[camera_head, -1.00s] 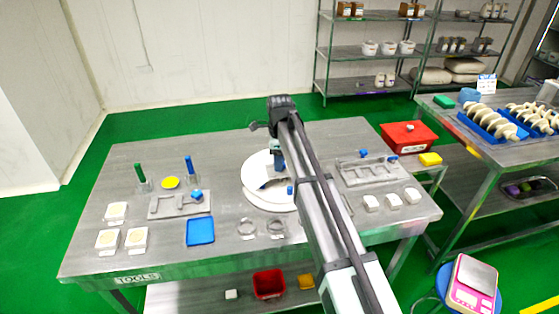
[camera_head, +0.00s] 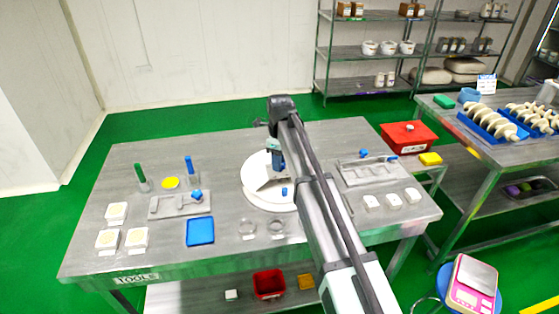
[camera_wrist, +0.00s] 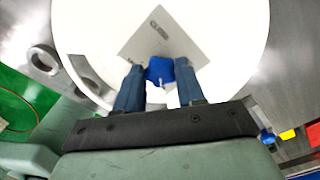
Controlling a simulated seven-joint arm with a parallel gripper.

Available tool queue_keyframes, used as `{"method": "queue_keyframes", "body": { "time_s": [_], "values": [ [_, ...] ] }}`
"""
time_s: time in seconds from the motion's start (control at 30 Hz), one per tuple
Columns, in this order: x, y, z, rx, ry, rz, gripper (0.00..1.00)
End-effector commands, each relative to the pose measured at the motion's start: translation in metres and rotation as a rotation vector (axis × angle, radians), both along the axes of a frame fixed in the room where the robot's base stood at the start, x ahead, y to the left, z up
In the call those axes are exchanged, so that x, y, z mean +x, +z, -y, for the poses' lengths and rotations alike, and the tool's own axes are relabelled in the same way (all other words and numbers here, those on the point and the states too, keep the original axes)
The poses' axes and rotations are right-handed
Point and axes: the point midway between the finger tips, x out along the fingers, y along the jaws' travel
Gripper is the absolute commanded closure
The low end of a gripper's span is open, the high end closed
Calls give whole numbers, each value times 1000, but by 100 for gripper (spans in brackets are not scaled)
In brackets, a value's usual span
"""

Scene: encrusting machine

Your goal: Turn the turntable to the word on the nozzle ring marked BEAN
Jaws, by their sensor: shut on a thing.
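The turntable is a round white disc (camera_head: 252,169) at the middle of the steel table. It also fills the top of the wrist view (camera_wrist: 85,25). A grey square plate (camera_wrist: 186,38) lies on it, with small dark lettering that I cannot read. My gripper (camera_wrist: 158,72) is over the disc, its two dark blue fingers on either side of a blue knob (camera_wrist: 159,68), shut on it. In the head view my gripper (camera_head: 276,166) partly hides the disc. A small blue piece (camera_head: 285,191) shows near it. I cannot make out a word BEAN.
Two grey rings (camera_head: 247,227) (camera_head: 277,226) lie near the table's front edge. A blue tray (camera_head: 200,231) and a grey fixture (camera_head: 180,204) are to the left. Another grey fixture (camera_head: 366,171) and several white blocks (camera_head: 392,200) are to the right. A red box (camera_head: 409,136) stands beyond.

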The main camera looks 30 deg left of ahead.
Motion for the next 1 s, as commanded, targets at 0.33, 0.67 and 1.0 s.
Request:
{"method": "queue_keyframes", "body": {
  "time_s": [0.33,0.67,1.0],
  "values": [
    [0,0,0,0,-16,0,100],
    [0,0,0,0,-15,0,36],
    [1,9,0,1,-15,1,36]
  ]
}}
